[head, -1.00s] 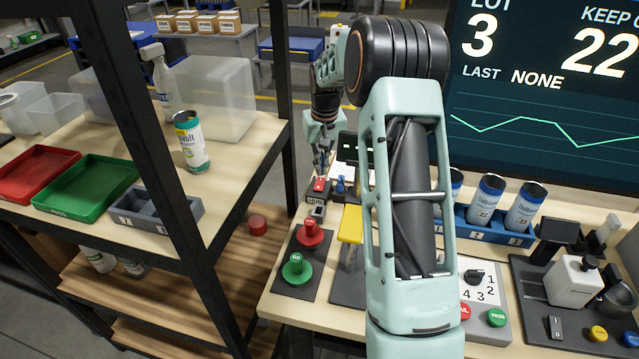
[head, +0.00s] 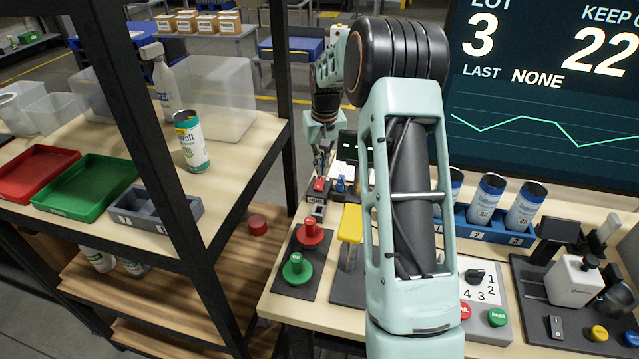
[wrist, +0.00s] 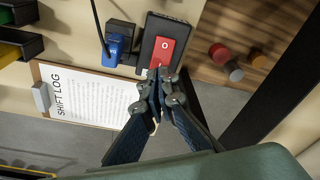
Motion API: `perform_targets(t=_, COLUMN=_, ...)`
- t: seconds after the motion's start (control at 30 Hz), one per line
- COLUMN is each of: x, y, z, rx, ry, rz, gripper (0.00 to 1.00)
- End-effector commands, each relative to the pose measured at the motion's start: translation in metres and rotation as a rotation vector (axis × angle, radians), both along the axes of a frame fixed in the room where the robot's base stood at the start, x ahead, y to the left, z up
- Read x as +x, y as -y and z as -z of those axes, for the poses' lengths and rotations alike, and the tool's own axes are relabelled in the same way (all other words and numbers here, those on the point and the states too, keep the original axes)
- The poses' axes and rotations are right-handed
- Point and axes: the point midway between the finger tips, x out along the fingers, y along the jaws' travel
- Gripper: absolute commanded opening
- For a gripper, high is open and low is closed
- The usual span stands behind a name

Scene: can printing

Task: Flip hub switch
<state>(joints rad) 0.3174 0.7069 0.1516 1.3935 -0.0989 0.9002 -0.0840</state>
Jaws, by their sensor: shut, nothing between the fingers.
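The hub switch is a red rocker marked O (wrist: 166,50) in a dark housing. In the head view the red rocker (head: 319,184) sits on the housing labelled HUB at the back left of the workbench. My gripper (wrist: 163,74) is shut and empty, its fingertips at the lower edge of the red rocker in the wrist view. I cannot tell whether they touch it. In the head view my gripper (head: 321,172) points down just behind the switch, and the fingertips are partly hard to make out.
A blue plug (wrist: 115,46) with a cable sits left of the switch. A SHIFT LOG clipboard (wrist: 92,98) lies below it. In the head view, red (head: 309,234) and green (head: 297,268) knobs and a yellow lever (head: 350,225) stand in front. A dark shelf post is left.

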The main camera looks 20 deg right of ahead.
Motion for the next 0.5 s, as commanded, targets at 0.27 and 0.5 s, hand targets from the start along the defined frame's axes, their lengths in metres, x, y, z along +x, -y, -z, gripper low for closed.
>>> perform_targets(t=0.27, x=-0.0001, y=-0.0001, z=0.0052, rx=0.000, ry=-0.001, rz=0.000, gripper=0.00)
perform_targets(t=0.5, x=-0.0002, y=-0.0002, z=0.0088, rx=0.000, ry=-0.001, rz=0.000, gripper=0.00)
